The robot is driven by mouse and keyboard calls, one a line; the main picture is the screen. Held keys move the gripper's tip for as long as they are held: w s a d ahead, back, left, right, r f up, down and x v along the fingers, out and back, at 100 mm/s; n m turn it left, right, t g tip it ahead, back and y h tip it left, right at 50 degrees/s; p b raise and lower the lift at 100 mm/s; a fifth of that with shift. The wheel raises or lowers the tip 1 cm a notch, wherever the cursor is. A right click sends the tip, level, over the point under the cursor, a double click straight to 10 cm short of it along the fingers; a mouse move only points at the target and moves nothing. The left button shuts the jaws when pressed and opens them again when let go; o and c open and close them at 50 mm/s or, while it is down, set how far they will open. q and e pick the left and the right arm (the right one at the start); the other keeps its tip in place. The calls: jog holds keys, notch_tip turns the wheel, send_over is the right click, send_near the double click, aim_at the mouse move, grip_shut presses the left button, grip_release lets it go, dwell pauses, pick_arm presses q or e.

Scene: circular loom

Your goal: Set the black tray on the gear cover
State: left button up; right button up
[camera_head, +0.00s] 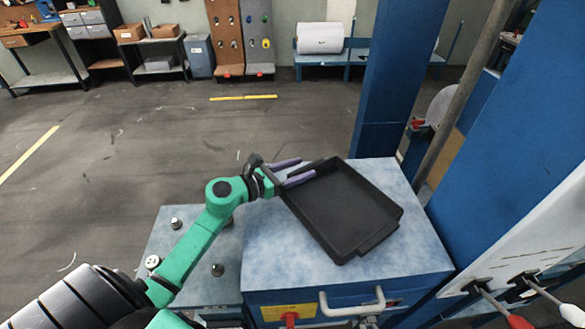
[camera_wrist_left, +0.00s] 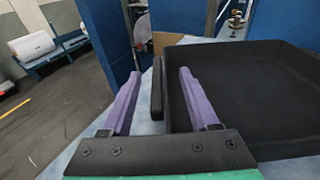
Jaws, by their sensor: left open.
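The black tray (camera_head: 342,208) is a shallow rectangular pan. It lies flat on the mottled light-blue top of the gear cover (camera_head: 270,255), turned at an angle, and appears to rest on it. My left gripper (camera_head: 307,167) is at the tray's far-left end, with its purple fingers apart. In the left wrist view the open fingers (camera_wrist_left: 160,73) stand on either side of the tray's black handle (camera_wrist_left: 157,90), with gaps visible beside it. The tray's body (camera_wrist_left: 250,95) is at the right there. My right gripper does not show.
A blue post (camera_head: 395,75) rises just behind the cover, and a blue machine frame (camera_head: 510,120) stands at the right. A white handle (camera_head: 350,309) is on the cover's front. Metal knobs (camera_head: 217,269) stand on a lower surface at the left. Floor beyond is open.

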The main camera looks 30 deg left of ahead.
pick_arm(q)
jog(key=shift+s+a, duration=0.2)
jog(key=shift+s, duration=0.05)
jog(key=b+v, duration=0.5)
jog(key=v, duration=0.8)
jog(key=shift+s, duration=0.15)
jog(key=shift+s+a+r, duration=0.15)
jog(key=shift+s+r, duration=0.05)
jog(key=shift+s, duration=0.05)
